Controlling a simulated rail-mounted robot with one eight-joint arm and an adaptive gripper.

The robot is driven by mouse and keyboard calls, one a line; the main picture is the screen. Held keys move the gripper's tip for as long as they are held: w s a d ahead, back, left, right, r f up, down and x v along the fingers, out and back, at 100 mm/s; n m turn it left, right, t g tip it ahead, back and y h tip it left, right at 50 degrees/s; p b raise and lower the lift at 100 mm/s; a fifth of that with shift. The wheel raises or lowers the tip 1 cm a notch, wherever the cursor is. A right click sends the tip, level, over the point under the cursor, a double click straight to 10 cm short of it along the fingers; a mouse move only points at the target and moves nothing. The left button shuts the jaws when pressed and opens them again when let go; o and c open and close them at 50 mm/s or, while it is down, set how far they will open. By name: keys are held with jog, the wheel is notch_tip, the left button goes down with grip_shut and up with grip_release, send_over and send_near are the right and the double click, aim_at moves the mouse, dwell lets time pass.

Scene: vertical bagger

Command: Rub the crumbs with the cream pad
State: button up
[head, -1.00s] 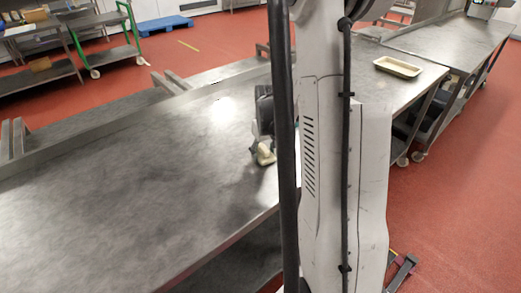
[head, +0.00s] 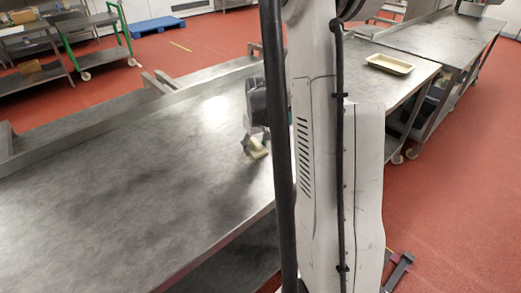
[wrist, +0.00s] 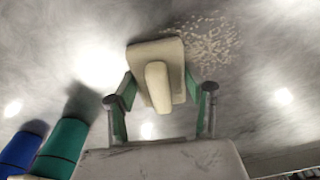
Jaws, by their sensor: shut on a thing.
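The cream pad (wrist: 146,50), a pale block with a rounded grip on top, is held in my gripper (wrist: 160,90), whose green-lined fingers close on it from both sides. In the wrist view the crumbs (wrist: 208,40) lie scattered on the metal surface just right of the pad, up against its right edge. Whether any lie under the pad is hidden. In the head view the pad (head: 257,149) is low at the steel table (head: 120,195), beside my arm, which hides part of the gripper. I cannot make out the crumbs there.
A cream tray (head: 390,64) rests on the table section at the back right. Blue (wrist: 22,145) and green (wrist: 62,145) rounded objects show at the lower left of the wrist view. The table left of my arm is bare, with a raised rim along its back.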

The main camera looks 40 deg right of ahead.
jog(key=shift+w+r, duration=0.3)
jog(key=shift+w, duration=0.2)
jog(key=shift+w+f, duration=0.2)
jog(key=shift+w, duration=0.55)
jog(key=shift+w+d+r, duration=0.1)
jog(key=shift+w+r, duration=0.05)
jog(key=shift+w, duration=0.2)
notch_tip(320, 180, up, 3)
jog(key=shift+s+p, duration=0.15)
jog(key=shift+p, duration=0.35)
jog(key=shift+r+p, duration=1.15)
jog(key=shift+r, duration=1.2)
jog(key=shift+f, duration=0.1)
